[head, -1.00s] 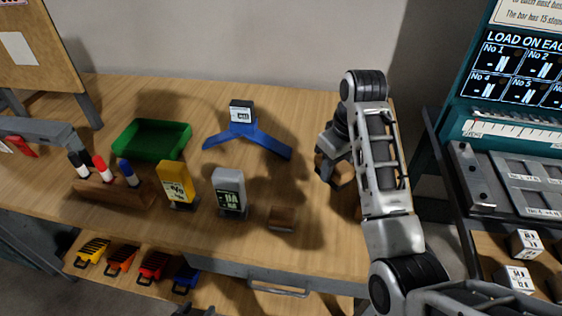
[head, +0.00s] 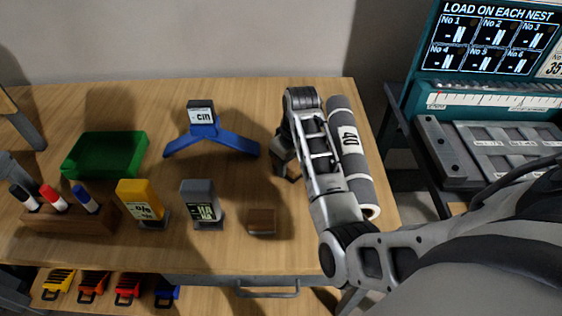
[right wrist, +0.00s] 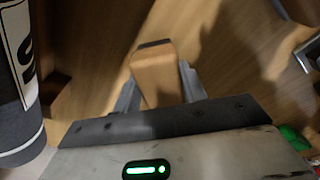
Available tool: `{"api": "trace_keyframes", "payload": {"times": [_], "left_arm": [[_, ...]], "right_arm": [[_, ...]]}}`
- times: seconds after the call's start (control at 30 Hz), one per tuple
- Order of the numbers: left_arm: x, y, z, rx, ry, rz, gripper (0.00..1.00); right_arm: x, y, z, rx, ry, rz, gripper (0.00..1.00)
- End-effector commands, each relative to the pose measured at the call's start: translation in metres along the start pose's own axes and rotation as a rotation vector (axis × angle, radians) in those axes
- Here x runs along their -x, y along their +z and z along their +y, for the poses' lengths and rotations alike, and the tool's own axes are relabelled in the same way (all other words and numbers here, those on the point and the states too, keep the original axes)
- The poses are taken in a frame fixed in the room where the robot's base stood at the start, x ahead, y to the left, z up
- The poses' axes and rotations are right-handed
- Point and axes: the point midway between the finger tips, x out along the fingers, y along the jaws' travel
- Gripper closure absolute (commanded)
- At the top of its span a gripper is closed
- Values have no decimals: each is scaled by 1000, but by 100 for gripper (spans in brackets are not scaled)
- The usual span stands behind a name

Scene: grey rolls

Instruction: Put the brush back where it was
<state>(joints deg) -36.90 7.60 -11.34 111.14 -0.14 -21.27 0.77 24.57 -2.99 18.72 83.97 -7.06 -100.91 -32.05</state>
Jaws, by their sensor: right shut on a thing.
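My right gripper (head: 287,168) is over the right part of the wooden table, behind the small brown block and right of the blue stand. In the right wrist view, its fingers (right wrist: 158,88) are shut on a light wooden piece with a dark end, which I take to be the brush (right wrist: 157,72). In the head view the held piece is mostly hidden by the gripper. The small brown block (head: 262,222) stands on the table, nearer to me than the gripper. My left gripper is not in view.
A grey roll (head: 351,150) lies just right of my right arm. The blue stand (head: 211,138), green tray (head: 105,155), yellow block (head: 140,198), grey block (head: 200,202) and marker holder (head: 70,218) are to the left. A teal machine (head: 480,85) stands beyond the table's right edge.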

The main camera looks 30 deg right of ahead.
Motion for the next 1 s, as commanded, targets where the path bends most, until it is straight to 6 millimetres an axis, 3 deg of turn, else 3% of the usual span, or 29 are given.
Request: {"api": "trace_keyframes", "payload": {"times": [0.27,0.3,0.37,0.4,0.77,1.0], "left_arm": [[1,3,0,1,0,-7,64],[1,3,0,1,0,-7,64],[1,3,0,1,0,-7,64],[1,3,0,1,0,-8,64],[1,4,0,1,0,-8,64],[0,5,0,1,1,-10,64]], "right_arm": [[-8,4,3,-7,1,1,80],[-8,4,3,-7,0,1,56],[-8,4,3,-7,0,1,39],[-8,4,3,-7,0,1,37],[-1,3,3,-6,3,5,37],[41,2,4,-6,5,8,37]]}}
